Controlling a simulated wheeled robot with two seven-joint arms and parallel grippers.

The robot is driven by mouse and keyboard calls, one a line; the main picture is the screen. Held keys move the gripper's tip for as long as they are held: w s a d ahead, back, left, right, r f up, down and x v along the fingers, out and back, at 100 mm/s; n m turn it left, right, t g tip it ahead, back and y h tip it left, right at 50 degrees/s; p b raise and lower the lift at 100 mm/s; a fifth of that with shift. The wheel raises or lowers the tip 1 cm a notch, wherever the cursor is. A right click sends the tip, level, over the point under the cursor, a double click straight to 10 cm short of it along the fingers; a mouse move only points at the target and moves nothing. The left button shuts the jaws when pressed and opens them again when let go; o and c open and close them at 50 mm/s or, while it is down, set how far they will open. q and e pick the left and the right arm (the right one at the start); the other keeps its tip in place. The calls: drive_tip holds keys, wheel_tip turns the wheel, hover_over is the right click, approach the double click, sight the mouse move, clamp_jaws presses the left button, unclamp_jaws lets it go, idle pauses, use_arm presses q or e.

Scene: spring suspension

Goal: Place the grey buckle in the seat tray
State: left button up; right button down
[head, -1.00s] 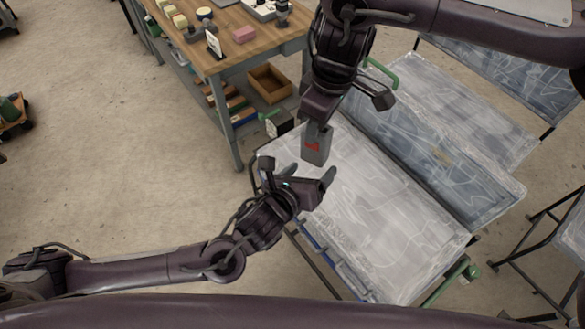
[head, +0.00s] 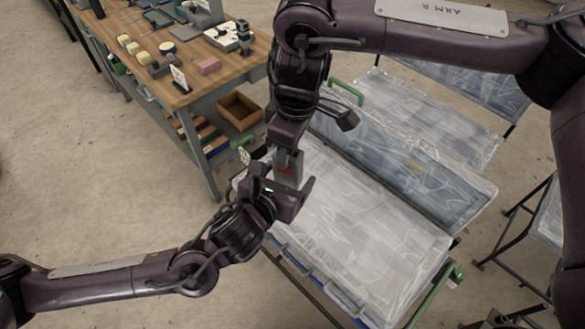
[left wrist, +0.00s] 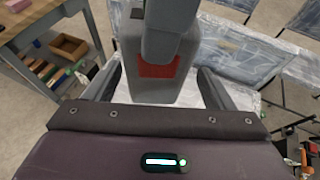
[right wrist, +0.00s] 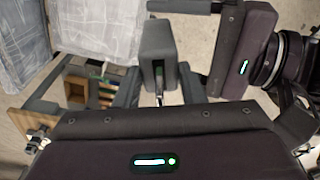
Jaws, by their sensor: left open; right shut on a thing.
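The grey buckle (head: 287,168) with a red button is held upright by my right gripper (head: 287,150), which is shut on it from above. In the left wrist view the buckle (left wrist: 150,85) hangs between the two spread fingers of my left gripper (left wrist: 160,88), with a gap on each side. The left gripper (head: 290,180) is open in the head view and partly hides the buckle. The buckle (right wrist: 157,55) also shows in the right wrist view. Below and to the right are plastic-covered seat panels (head: 350,215) on a cart; I cannot tell which part is the seat tray.
A wooden workbench (head: 185,75) with small parts stands at the back left, an open wooden box (head: 239,110) on its lower shelf. The cart has green handles (head: 440,285). Another metal stand (head: 520,235) is at the right. Floor at the left is clear.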

use_arm(q)
drive_tip(key=shift+x, duration=1.7)
drive_tip(key=shift+s, duration=0.1)
drive_tip(key=c, duration=1.1)
drive_tip(key=shift+c, duration=0.4)
use_arm(e)
drive_tip(key=c, duration=0.8)
unclamp_jaws()
drive_tip(key=shift+c, duration=0.2)
drive_tip(key=shift+r, duration=0.1)
